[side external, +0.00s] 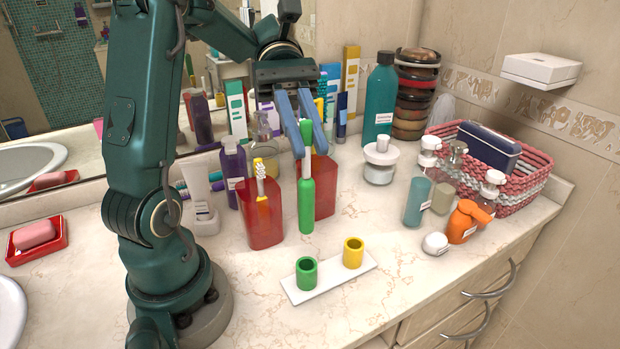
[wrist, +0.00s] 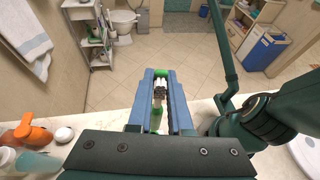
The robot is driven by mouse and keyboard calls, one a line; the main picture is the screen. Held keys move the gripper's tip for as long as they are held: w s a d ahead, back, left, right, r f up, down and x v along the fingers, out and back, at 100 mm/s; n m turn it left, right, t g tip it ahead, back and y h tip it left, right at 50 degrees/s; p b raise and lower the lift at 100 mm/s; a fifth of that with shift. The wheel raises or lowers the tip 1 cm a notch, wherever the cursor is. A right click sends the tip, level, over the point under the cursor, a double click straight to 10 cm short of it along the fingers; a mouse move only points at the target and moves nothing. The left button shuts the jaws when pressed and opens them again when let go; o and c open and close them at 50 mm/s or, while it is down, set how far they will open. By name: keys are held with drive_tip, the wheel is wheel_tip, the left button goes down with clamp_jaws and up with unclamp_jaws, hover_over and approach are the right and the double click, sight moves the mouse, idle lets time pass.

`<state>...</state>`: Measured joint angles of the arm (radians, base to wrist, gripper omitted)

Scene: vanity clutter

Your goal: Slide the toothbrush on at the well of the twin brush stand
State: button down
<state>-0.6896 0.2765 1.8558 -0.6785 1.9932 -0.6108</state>
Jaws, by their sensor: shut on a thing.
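My gripper (side external: 308,142) points down with its blue fingers shut on the upper part of the green toothbrush (side external: 306,200). The toothbrush hangs upright, thick handle downward. In the side view its lower end appears above and behind the stand; its exact height is unclear. The twin brush stand (side external: 330,281) is a white plate on the counter with a green well (side external: 306,273) at left and a yellow well (side external: 353,252) at right. Both wells look empty. In the wrist view my gripper (wrist: 161,76) has green parts of the toothbrush (wrist: 156,120) between its fingers; the stand cannot be made out.
A red cup with a yellow toothbrush (side external: 259,172) stands left of the held brush; another red cup (side external: 324,190) is close behind it. Bottles, an orange dispenser (side external: 464,222) and a woven basket (side external: 530,170) stand at right. The counter around the stand is clear.

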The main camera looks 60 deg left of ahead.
sight(305, 210)
drive_tip(key=shift+a, duration=0.15)
drive_tip(key=shift+f, duration=5.65)
drive_tip(key=c, duration=0.8)
unclamp_jaws()
drive_tip(key=shift+o, duration=0.2)
drive_tip(key=shift+v, duration=2.55)
